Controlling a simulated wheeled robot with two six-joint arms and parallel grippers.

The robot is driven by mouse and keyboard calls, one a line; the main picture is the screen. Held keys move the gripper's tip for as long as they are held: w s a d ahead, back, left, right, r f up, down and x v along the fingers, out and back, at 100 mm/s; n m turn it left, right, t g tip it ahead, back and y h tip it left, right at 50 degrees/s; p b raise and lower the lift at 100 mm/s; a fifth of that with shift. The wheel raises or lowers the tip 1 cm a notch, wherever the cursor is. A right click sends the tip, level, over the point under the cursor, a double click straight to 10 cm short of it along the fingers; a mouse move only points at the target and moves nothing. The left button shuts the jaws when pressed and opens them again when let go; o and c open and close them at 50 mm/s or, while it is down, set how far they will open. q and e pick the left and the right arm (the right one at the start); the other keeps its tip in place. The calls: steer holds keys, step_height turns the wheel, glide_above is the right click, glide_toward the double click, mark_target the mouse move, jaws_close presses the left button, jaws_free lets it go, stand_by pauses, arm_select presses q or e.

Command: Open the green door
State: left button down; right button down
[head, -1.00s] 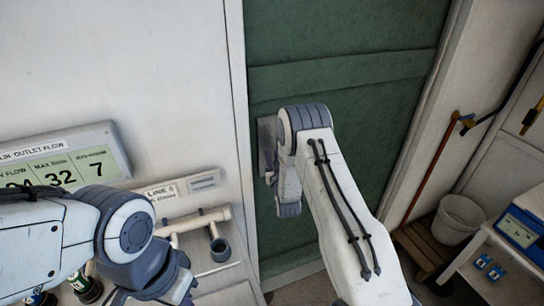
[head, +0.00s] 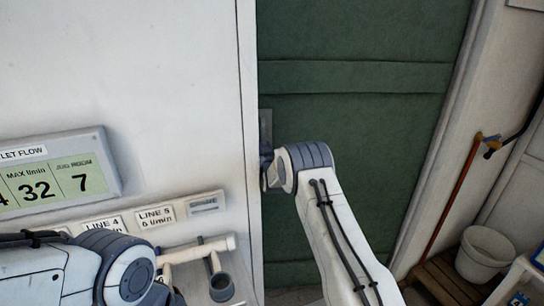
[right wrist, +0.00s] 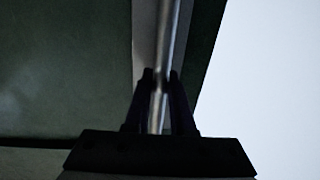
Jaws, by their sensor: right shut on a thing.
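The green door (head: 360,110) stands beyond the white wall and looks flush with its frame in the head view. A grey handle plate (head: 265,128) is at its left edge. In the right wrist view a slim metal handle bar (right wrist: 170,50) runs up from between the fingers, with the green door (right wrist: 60,70) behind it. My right gripper (right wrist: 160,75) is shut on the handle. In the head view my right wrist largely hides the handle and fingers.
A flow display panel (head: 60,175) and grey-white pipes (head: 200,248) are on the left wall. A white bucket (head: 485,252) on a wooden pallet (head: 445,282), and a leaning red-brown pole (head: 455,195), are right of the door.

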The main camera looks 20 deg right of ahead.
steer(key=shift+a, duration=0.1)
steer(key=c, duration=0.8)
jaws_free()
steer(key=shift+o, duration=0.2)
steer(key=shift+s, duration=0.1)
steer(key=s+a+b, duration=0.1)
steer(key=s+b, duration=0.1)
steer(key=s, duration=0.8)
steer(key=shift+s+a, duration=0.15)
steer(key=shift+a, duration=0.1)
